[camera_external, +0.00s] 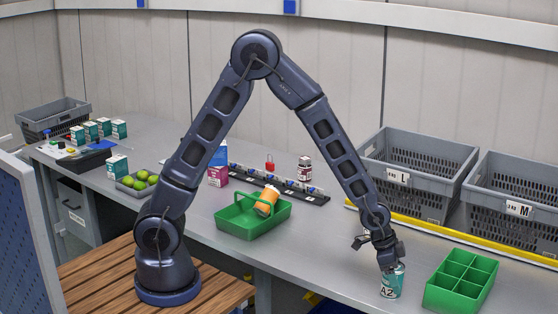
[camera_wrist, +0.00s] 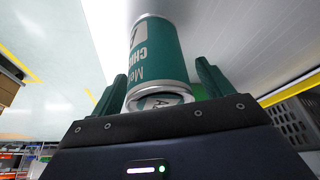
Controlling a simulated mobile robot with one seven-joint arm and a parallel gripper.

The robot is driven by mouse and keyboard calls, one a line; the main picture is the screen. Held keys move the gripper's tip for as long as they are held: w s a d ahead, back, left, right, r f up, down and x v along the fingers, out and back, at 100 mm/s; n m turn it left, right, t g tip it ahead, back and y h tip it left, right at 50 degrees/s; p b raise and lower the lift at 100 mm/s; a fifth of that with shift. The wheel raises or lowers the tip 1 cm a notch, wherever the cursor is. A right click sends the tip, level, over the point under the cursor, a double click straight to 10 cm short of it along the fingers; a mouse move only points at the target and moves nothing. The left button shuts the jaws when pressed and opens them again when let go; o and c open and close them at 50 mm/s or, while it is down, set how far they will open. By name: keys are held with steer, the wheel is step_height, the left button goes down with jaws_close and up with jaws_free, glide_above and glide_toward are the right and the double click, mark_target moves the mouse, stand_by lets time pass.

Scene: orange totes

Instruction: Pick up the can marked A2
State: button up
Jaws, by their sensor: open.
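The can marked A2 (camera_external: 392,283) is teal and white and stands upright on the grey bench near its front edge. My gripper (camera_external: 388,265) is directly above it, pointing down at the can's top. In the wrist view the can (camera_wrist: 157,55) sits between the two dark green fingers of my gripper (camera_wrist: 165,88), with its rim close to the palm. The fingers stand on either side of the can, and I cannot tell whether either one touches it.
A green divided box (camera_external: 460,282) stands just right of the can. Grey crates marked L (camera_external: 415,185) and M (camera_external: 520,210) stand behind a yellow strip (camera_external: 450,234). A green basket (camera_external: 253,222) with an orange item is to the left. Bare bench lies between basket and can.

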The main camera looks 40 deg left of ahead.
steer(key=c, duration=1.3)
steer(key=shift+r, duration=0.1)
